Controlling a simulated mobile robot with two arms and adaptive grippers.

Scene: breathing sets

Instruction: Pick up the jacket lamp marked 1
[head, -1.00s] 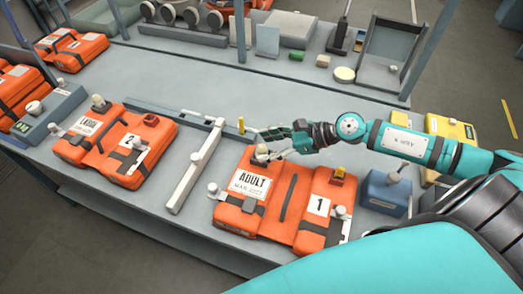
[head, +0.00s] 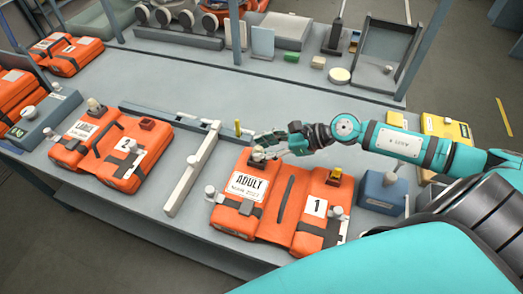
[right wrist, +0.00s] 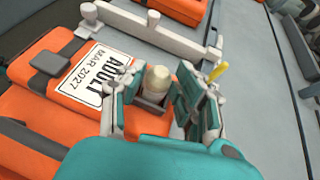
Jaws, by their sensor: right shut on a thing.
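The orange life jacket marked 1 (head: 280,235) lies on the near bench with an ADULT label. Its lamp (head: 259,155), a small cream dome on a grey body, is at the jacket's far left corner. My right gripper (head: 264,146) reaches it from the right. In the right wrist view the lamp (right wrist: 157,85) is between the two teal-padded fingers of my right gripper (right wrist: 158,100), which is shut on it. The lamp appears low, by a grey holder at the jacket's edge; whether it is clear of that holder I cannot tell. My left gripper is not in view.
A second orange jacket marked 2 (head: 108,160) lies to the left. A pale bar (head: 193,170) stands between the jackets, with a yellow peg (head: 238,127) near its far end. A blue box (head: 385,190) is right of jacket 1. Bench space behind is mostly clear.

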